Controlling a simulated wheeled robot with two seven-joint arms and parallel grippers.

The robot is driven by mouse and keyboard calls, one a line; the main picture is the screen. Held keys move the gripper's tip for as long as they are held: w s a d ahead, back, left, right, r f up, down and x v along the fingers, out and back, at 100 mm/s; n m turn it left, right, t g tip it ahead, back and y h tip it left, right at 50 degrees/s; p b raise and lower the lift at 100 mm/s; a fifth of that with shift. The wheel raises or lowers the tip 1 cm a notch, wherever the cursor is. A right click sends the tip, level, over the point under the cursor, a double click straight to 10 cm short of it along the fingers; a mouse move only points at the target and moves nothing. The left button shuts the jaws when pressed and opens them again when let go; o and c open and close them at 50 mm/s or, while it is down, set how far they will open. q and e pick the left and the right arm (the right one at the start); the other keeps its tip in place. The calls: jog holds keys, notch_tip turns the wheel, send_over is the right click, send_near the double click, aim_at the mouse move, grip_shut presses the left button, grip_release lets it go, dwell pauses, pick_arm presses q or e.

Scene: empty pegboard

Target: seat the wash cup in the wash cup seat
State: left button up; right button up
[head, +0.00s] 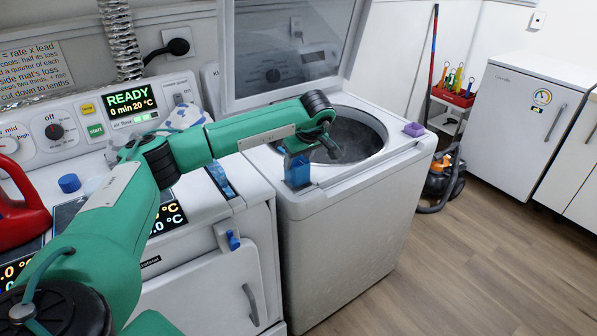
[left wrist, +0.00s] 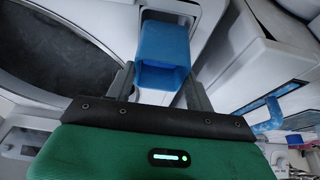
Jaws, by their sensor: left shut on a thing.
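The wash cup, a blue square-sided cup (head: 297,172), is at the near left rim of the open top-loading washer. It also shows in the left wrist view (left wrist: 164,42) between the two grey fingers. My left gripper (head: 298,157) is shut on it from above, its fingers on two sides of the cup. I cannot tell whether the cup touches the washer's rim or hangs just above it. My right gripper is not in view.
The washer's lid (head: 292,50) stands raised behind the dark drum opening (head: 355,135). A small purple box (head: 413,129) sits on its right rim. A white machine with a blue-handled slot (head: 222,180) stands to the left. Open floor (head: 470,260) lies to the right.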

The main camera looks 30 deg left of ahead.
aim_at(299, 172)
pick_arm(q)
jog(key=shift+f, duration=0.55)
notch_tip(299, 172, down, 4)
jog(key=shift+r, duration=0.25)
jog(key=shift+f, duration=0.15)
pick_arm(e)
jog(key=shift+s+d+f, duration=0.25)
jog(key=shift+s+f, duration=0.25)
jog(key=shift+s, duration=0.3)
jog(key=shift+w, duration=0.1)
pick_arm(q)
jog(key=o, duration=0.8)
jog(key=shift+f, duration=0.1)
jog(key=o, duration=0.5)
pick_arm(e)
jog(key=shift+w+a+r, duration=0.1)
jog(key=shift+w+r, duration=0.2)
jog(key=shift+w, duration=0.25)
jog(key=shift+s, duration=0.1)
